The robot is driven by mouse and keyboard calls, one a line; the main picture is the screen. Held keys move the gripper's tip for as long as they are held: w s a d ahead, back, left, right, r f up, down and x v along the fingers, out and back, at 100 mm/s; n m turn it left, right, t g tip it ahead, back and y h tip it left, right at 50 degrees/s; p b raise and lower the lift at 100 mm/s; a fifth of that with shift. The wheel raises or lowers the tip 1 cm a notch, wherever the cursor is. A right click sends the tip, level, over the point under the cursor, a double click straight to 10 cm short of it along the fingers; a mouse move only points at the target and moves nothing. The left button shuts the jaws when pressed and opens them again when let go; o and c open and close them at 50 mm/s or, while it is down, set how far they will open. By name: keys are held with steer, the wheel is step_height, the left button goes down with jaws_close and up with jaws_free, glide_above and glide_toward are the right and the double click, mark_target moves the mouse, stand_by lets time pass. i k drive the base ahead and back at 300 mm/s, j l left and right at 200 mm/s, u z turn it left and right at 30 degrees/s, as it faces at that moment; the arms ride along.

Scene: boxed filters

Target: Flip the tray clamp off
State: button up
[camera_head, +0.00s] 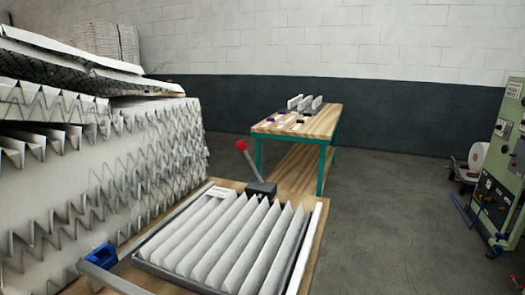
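The tray clamp (262,188) is a dark block at the far edge of the filter tray. Its thin grey lever rises from the block, tilted up and to the left, and ends in a red knob (241,145). The tray (175,268) lies on a wooden worktop and holds a white pleated filter (222,240). A blue piece (101,256) with a grey bar stands at the tray's near left; I cannot tell what it is. My gripper is not clearly in view.
A tall stack of pleated filters (150,150) stands close on the left. A wooden table with teal legs (325,122) is behind, carrying small items. A green machine (500,165) and a white roll (478,156) are at right. The floor (400,220) between is clear.

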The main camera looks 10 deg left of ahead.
mark_target(241, 145)
steer(key=i+l+z, duration=0.15)
steer(key=i+l, duration=0.25)
steer(key=i+l+z, duration=0.15)
steer(key=i+l, duration=0.2)
steer(key=i, duration=0.3)
steer(key=i+l+z, duration=0.1)
steer(key=i+l, duration=0.2)
steer(key=i, duration=0.25)
steer(key=i+u, duration=0.25)
steer(key=i, duration=0.25)
steer(key=i+l+u, duration=0.1)
steer(key=i+u, duration=0.2)
steer(key=i, duration=0.25)
steer(key=i+l+u, duration=0.25)
steer(key=i, duration=0.25)
steer(key=i+u, duration=0.6)
steer(key=u, duration=0.15)
steer(key=i+l+u, duration=0.15)
steer(key=i+u, duration=0.25)
steer(key=i+l+u, duration=0.15)
steer(key=u, duration=0.2)
